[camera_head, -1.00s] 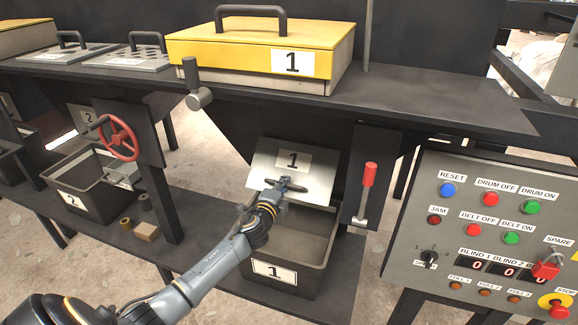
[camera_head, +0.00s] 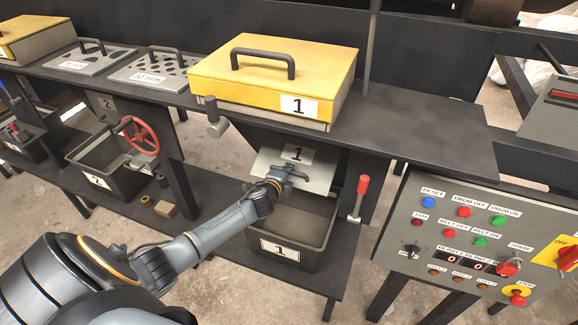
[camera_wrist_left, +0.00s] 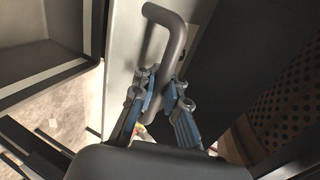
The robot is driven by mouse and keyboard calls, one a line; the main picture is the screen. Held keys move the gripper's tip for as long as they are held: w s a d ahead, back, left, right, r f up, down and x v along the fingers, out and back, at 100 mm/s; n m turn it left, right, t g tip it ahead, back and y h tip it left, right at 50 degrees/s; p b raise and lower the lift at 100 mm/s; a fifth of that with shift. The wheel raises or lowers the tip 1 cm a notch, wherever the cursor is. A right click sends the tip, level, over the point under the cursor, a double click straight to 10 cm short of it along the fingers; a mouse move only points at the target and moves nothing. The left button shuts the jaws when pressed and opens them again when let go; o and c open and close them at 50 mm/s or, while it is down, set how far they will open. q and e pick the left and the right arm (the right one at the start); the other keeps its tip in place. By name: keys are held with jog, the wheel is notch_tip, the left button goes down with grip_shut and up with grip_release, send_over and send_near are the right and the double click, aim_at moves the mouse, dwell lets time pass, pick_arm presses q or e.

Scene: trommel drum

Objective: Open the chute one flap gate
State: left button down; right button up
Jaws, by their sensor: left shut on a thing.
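The chute one flap gate (camera_head: 322,173) is a light grey plate labelled 1, tilted above the bin in the head view. A dark bar handle (camera_head: 299,174) is on its face. My left gripper (camera_head: 279,180) is shut on this handle and hides part of the plate. My right gripper is not in view.
An open dark bin labelled 1 (camera_head: 262,246) sits below the flap. A red-handled lever (camera_head: 361,190) stands right of it, beside the button panel (camera_head: 405,235). A yellow-lidded box (camera_head: 220,72) sits on the shelf above. A red handwheel (camera_head: 142,135) is at left.

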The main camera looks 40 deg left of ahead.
pick_arm(q)
jog(key=shift+s+d+r+p, duration=0.1)
jog(key=shift+r+p, duration=0.95)
jog(key=shift+r, duration=0.2)
jog(key=c, duration=1.5)
grip_release()
jog(key=shift+s, duration=0.1)
jog(key=shift+o, duration=0.5)
jog(key=shift+s+r, duration=0.2)
jog(key=shift+r, duration=0.1)
jog(key=shift+w, duration=0.1)
jog(key=shift+s, duration=0.3)
jog(key=v, duration=1.1)
jog(key=shift+s, duration=0.3)
